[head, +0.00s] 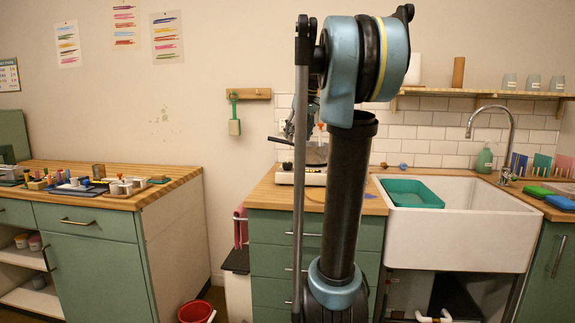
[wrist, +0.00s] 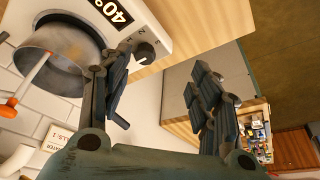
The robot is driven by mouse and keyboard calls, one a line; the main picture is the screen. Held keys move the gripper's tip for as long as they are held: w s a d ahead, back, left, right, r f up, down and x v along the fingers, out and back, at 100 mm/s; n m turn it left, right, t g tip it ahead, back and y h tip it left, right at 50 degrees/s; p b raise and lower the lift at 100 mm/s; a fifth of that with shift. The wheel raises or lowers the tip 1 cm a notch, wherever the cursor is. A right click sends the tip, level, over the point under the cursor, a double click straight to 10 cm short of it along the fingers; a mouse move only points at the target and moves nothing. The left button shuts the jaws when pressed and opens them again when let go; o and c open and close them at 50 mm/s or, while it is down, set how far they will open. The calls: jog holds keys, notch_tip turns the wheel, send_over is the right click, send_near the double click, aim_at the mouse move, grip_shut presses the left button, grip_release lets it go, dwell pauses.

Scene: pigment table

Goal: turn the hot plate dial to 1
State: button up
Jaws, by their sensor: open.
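The white hot plate (head: 287,178) stands on the wooden counter between the cabinet and the sink, partly hidden by my arm. In the wrist view its white front panel (wrist: 163,36) shows a "40°" display and a dark round dial (wrist: 145,52) with small marks around it. I cannot read the dial's setting. A metal pot (wrist: 62,62) sits on the plate. My gripper (wrist: 158,72) is open and empty. The dial appears near the left fingertip, between the fingers in the picture; I see no contact. In the head view the gripper is mostly hidden behind my arm.
An orange-handled tool (wrist: 30,84) sticks out of the pot. A green tray (head: 412,192) lies in the white sink (head: 462,235) at right. A green scoop (head: 235,125) hangs on the wall. A red bucket (head: 196,312) stands on the floor.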

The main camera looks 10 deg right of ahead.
jog(key=w+d+r, duration=0.1)
jog(key=w+r, duration=0.2)
jog(key=w, duration=0.1)
send_near(288, 163)
jog(key=shift+n, duration=0.3)
jog(key=x, duration=0.9)
jog(key=shift+w+f, duration=0.1)
jog(key=shift+w, duration=0.15)
jog(key=c, duration=1)
